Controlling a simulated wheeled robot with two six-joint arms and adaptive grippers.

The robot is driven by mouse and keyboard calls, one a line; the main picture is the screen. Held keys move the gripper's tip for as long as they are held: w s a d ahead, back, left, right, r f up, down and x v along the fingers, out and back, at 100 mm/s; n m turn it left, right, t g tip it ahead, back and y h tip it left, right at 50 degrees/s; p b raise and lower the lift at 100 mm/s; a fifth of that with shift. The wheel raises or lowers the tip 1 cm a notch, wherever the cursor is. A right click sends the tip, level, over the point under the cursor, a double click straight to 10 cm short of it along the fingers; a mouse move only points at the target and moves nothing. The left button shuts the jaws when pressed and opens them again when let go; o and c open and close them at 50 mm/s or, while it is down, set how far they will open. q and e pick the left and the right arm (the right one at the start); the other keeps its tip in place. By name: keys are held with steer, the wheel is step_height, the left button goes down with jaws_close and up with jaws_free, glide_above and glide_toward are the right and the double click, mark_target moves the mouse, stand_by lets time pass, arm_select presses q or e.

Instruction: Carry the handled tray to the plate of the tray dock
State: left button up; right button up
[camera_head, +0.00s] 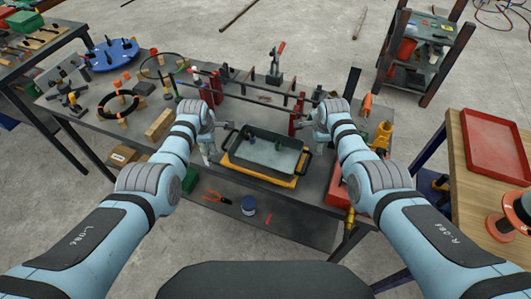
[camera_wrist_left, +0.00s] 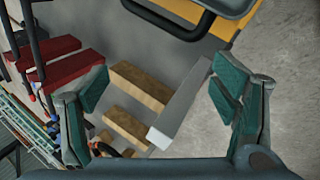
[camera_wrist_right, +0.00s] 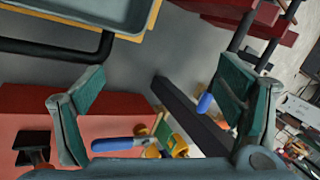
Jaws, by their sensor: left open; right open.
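The handled tray (camera_head: 268,152) is a dark grey-green box with a black handle at its left and right ends. It rests on or just above a yellow plate (camera_head: 258,176) near the table's front edge; small dark items show inside. My left gripper (camera_head: 208,147) is open and empty beside the left handle, which also shows in the left wrist view (camera_wrist_left: 165,24). My right gripper (camera_head: 314,137) is open beside the right handle, which also shows in the right wrist view (camera_wrist_right: 50,48). Neither gripper encloses a handle. I cannot tell whether the yellow plate belongs to the dock.
Red posts (camera_head: 295,122) carrying dark bars stand behind the tray. Wooden blocks (camera_head: 158,124) lie to the left. A red box (camera_head: 336,192) and yellow tools (camera_head: 382,136) lie to the right. A red tray (camera_head: 497,148) lies on a separate wooden-topped table.

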arm_select(q)
steer(key=v, duration=1.2)
arm_select(e)
steer(key=s+v, duration=0.1)
steer(key=v, duration=1.2)
steer(key=shift+f, duration=0.25)
steer(key=shift+d, duration=0.15)
